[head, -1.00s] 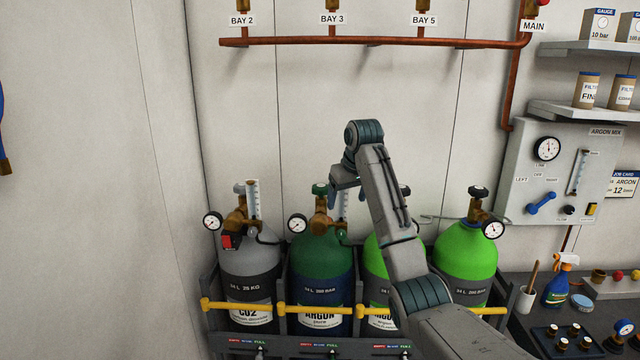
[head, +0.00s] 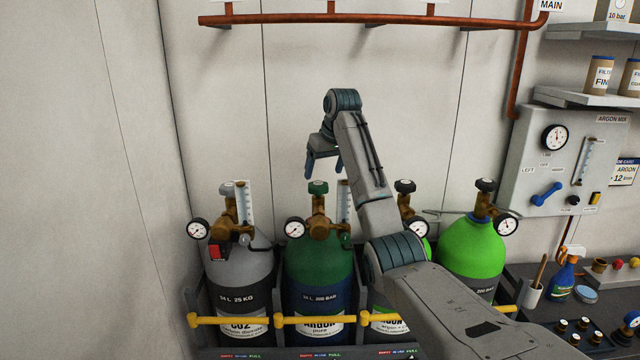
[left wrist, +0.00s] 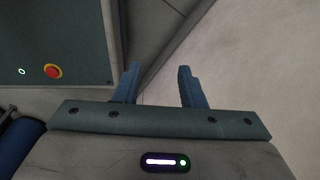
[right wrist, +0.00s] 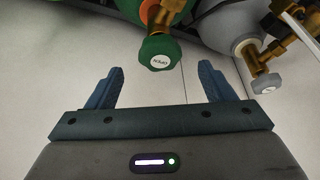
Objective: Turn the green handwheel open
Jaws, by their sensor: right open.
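The green handwheel (head: 318,187) tops the brass valve of the dark green argon cylinder (head: 318,262). In the right wrist view the handwheel (right wrist: 159,52), marked OPEN, shows just beyond and between the fingertips. My right gripper (head: 323,172) is open and empty, just above the handwheel in the head view. Its fingers (right wrist: 160,82) do not touch the handwheel. My left gripper (left wrist: 157,72) is open and empty in the left wrist view, away from the cylinders, and is out of the head view.
A grey CO2 cylinder (head: 238,275) stands left of the argon one, and a bright green cylinder (head: 471,255) stands to the right. Pressure gauges (head: 295,227) stick out beside the valves. A yellow bar (head: 240,320) runs across the front. A copper pipe (head: 380,19) crosses the wall above.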

